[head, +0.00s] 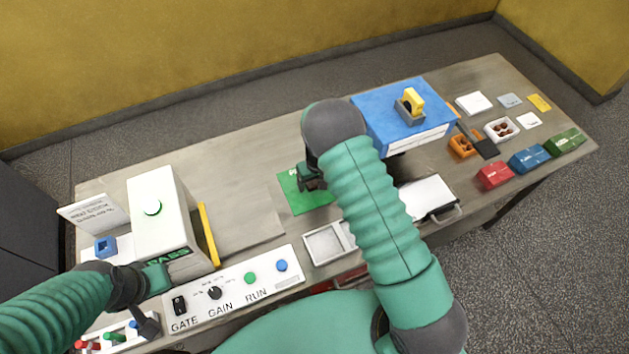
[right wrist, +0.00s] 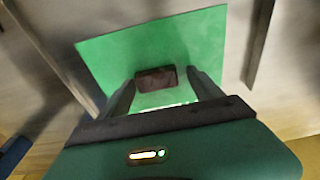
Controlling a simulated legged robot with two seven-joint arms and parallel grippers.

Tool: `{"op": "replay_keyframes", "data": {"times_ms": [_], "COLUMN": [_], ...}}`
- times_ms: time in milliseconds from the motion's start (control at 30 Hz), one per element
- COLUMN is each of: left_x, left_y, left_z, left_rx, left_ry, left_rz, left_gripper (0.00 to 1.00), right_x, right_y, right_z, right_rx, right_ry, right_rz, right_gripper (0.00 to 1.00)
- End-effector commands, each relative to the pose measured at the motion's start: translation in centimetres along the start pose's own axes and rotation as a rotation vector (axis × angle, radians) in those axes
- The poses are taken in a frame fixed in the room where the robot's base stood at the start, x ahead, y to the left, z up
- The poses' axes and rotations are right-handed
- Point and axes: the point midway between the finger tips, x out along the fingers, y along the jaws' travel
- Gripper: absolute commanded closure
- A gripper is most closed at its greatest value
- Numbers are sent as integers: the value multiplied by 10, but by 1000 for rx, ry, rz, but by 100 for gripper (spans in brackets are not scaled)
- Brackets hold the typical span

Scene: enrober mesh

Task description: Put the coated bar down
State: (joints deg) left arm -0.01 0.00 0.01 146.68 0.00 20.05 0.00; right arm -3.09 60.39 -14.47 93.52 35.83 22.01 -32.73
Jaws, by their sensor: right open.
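The coated bar (right wrist: 156,79) is a small dark brown block lying on the green mat (right wrist: 110,60) in the right wrist view. My right gripper (right wrist: 160,92) is open, with one finger on each side of the bar's near end and gaps visible beside it. In the head view my right gripper (head: 312,178) is over the green mat (head: 298,203), and my arm and gripper hide the bar there. My left gripper (head: 157,278) is low at the left, near the white machine's front; its jaws are not clear.
A blue-topped box (head: 385,100) stands right of the mat. A metal tray (head: 326,243) lies in front. Red (head: 495,175), blue (head: 529,158) and green (head: 565,141) boxes sit far right.

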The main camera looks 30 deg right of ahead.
Motion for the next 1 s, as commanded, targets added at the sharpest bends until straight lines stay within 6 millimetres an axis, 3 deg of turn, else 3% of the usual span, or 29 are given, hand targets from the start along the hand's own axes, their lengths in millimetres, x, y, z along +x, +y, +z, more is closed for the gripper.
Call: {"op": "replay_keyframes", "data": {"times_ms": [133,267,600,767,867,1000], "left_x": [-1,1,19,21,20,20], "left_y": [0,0,0,0,0,0], "left_z": [0,0,4,5,5,5], "left_rx": [0,0,0,0,0,0], "left_ry": [0,0,0,0,0,0], "left_rz": [0,0,0,0,0,0], "left_gripper": [100,100,100,100,100,100], "right_x": [0,-12,-98,-120,-136,-177], "right_y": [1,1,0,0,-5,-29], "right_z": [2,0,1,1,15,76], "right_rx": [-1,-1,-2,-1,11,15], "right_ry": [-4,0,5,1,2,23], "right_rz": [1,1,1,0,-10,-31], "right_gripper": [23,23,23,23,23,23]}}
